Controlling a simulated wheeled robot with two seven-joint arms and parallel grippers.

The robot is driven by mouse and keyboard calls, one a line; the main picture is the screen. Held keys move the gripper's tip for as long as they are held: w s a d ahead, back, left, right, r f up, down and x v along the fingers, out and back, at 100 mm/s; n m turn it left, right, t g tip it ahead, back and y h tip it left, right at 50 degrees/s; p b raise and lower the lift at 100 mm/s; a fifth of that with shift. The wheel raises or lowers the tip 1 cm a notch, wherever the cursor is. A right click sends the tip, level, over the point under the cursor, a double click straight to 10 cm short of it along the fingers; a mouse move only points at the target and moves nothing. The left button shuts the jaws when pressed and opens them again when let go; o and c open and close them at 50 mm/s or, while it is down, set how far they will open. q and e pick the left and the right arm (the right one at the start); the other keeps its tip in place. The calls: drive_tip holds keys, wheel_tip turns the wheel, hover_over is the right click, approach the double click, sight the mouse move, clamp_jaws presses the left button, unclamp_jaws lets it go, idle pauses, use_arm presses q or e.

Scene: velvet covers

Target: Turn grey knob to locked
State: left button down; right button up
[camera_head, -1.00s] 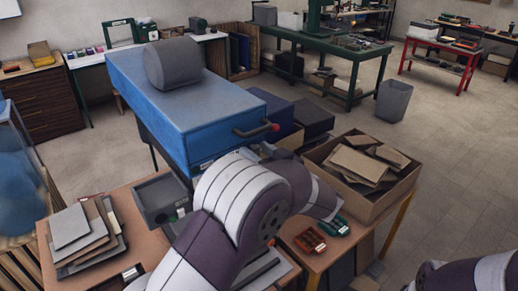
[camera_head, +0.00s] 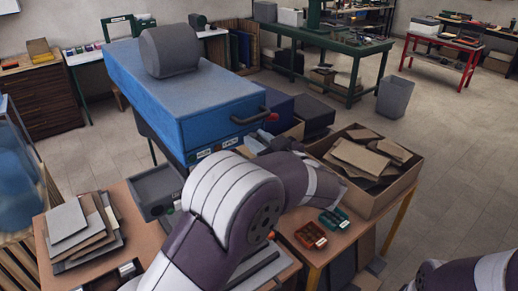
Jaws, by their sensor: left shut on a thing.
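The blue machine (camera_head: 195,95) stands at centre left, with a grey drum on top (camera_head: 170,52). My right gripper is out of view; only my right arm shows at lower right.
A cardboard box of brown sheets (camera_head: 366,165) stands on the right of the bench, close to my left arm. Red and green trays (camera_head: 312,234) lie in front of it. A grey bin (camera_head: 155,190) and stacked sheets (camera_head: 80,225) are at left.

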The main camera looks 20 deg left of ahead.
use_arm(q)
drive_tip(key=shift+n+b, duration=7.7)
drive_tip(key=shift+b, duration=1.25)
drive_tip(key=c, duration=0.9)
unclamp_jaws()
drive_tip(key=b+v, duration=0.2)
drive_tip(key=v, duration=1)
drive_tip(key=shift+s+d, duration=0.2)
drive_tip(key=shift+s, duration=0.1)
